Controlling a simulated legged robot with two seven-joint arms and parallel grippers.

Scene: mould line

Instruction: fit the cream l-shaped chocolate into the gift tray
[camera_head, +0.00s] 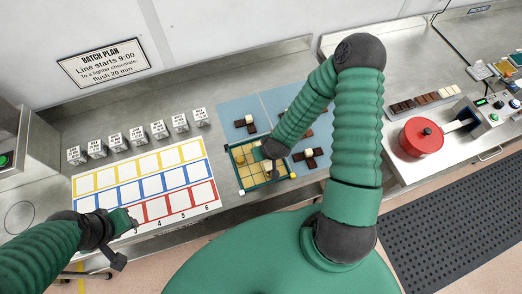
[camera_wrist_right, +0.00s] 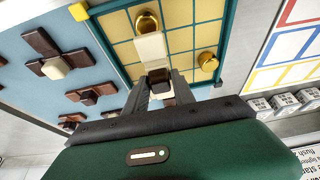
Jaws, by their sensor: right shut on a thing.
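The gift tray (camera_head: 241,190) is a green-rimmed grid of pale yellow cells in the middle of the bench. It also shows at the top of the right wrist view (camera_wrist_right: 112,50). My right gripper (camera_head: 270,167) is over the tray, and in the wrist view its fingers (camera_wrist_right: 161,92) are shut on a piece. A cream chocolate (camera_wrist_right: 151,46) extends from the fingers over the cells, with a dark brown part between them. Its full L shape and whether it touches the tray floor are hidden. My left gripper (camera_head: 125,222) is by the card's lower left; its jaw opening is unclear.
Gold balls (camera_wrist_right: 207,62) sit in tray cells. Dark chocolate pieces with cream parts (camera_wrist_right: 55,66) lie on the blue mat (camera_head: 235,108) beside the tray. A numbered card (camera_head: 150,180) and several white blocks (camera_head: 158,130) are left. A red pot (camera_head: 422,138) stands right.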

